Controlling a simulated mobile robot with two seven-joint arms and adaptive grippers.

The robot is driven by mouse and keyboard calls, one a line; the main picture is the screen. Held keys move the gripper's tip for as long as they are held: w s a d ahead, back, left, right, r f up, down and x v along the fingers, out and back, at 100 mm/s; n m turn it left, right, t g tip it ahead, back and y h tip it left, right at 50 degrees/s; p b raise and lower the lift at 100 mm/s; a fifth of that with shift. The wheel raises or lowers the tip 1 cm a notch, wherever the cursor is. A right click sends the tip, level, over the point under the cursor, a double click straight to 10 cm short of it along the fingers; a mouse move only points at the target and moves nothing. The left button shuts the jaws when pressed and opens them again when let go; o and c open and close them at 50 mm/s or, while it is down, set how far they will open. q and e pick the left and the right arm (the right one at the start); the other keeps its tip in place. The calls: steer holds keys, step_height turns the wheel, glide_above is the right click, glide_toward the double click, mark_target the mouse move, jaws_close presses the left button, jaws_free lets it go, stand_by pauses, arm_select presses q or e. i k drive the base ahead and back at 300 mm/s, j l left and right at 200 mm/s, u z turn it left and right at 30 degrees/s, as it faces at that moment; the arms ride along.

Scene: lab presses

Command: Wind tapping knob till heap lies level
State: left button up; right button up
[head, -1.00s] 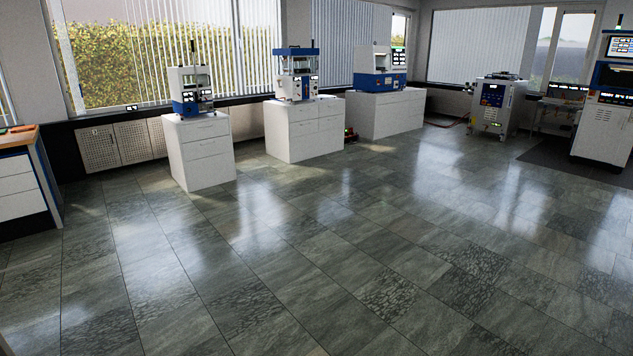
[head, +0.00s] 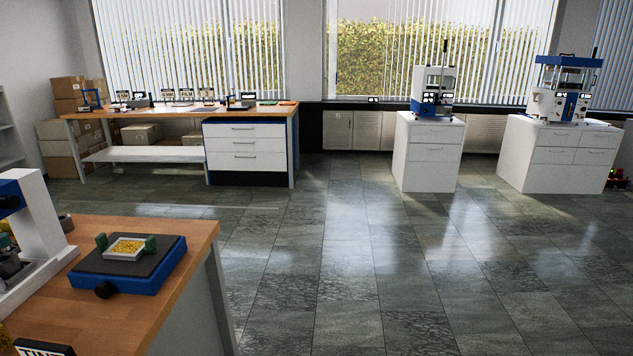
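A blue device with a dark top plate (head: 163,251) stands on the wooden bench at the lower left in the head view. On its plate a white tray (head: 109,249) holds a yellow grainy heap (head: 127,247) between two green clamps (head: 151,243). A round black knob (head: 104,290) sits on the device's front side. I cannot tell from here how level the heap is. Neither of my grippers shows in the view.
The bench's wooden top (head: 178,300) ends at a right edge, with open tiled floor (head: 330,270) beyond. A white and blue machine (head: 40,225) stands left of the device. A long workbench (head: 250,112) and cabinets with presses (head: 430,150) line the far side.

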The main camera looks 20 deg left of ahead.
mark_target(103, 290)
steer(key=i+u, duration=0.2)
steer(key=u, duration=0.25)
steer(key=i+l+u, duration=0.15)
steer(key=u, duration=0.35)
steer(key=i+l+u, duration=0.15)
steer(key=u, duration=0.3)
steer(key=i+l+u, duration=0.2)
steer(key=u, duration=0.3)
steer(key=i+l+u, duration=0.15)
steer(key=l+u, duration=1)
steer(key=l, duration=0.25)
steer(key=i, duration=0.05)
